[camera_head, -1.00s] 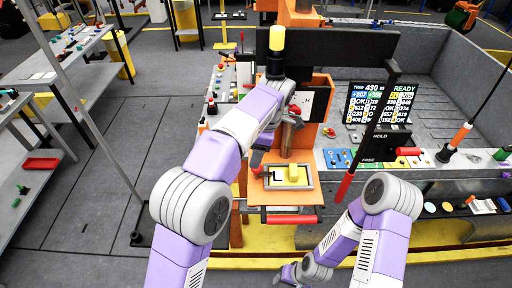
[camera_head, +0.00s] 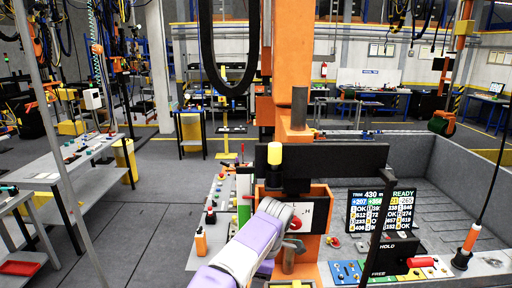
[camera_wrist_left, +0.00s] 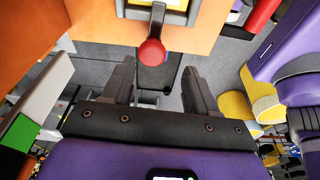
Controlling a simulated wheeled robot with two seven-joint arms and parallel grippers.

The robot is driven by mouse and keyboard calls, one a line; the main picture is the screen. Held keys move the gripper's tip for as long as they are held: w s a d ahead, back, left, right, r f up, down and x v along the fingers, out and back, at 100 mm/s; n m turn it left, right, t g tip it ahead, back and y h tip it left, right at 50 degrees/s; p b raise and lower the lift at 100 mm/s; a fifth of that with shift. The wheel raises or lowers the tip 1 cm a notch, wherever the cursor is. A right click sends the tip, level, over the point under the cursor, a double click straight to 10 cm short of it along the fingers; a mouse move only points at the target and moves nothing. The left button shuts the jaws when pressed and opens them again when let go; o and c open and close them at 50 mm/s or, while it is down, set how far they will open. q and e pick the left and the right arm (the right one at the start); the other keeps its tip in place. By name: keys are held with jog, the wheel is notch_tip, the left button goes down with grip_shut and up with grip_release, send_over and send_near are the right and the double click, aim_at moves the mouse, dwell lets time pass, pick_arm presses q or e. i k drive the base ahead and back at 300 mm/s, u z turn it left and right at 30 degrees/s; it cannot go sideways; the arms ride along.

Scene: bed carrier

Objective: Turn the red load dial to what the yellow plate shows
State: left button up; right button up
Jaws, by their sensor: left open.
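In the head view a round red part (camera_head: 295,224), which may be the load dial, sits on a white panel (camera_head: 306,211) marked H in an orange housing. My left arm partly covers it, so its setting cannot be read. In the left wrist view my left gripper (camera_wrist_left: 158,78) is open and empty. A red ball knob (camera_wrist_left: 151,52) on a grey lever (camera_wrist_left: 157,18) stands just ahead of the space between its fingers. A yellow-edged plate (camera_wrist_left: 176,4) is cut off at the top; its marking is not readable. My right gripper is out of view.
A dark screen (camera_head: 380,211) with numbers stands right of the housing, beside a black HOLD/FREE panel (camera_head: 395,256). A grey-walled bed lies at the right. Open floor (camera_head: 140,205) is at the left.

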aim_at(296, 225)
jog(key=k, duration=0.95)
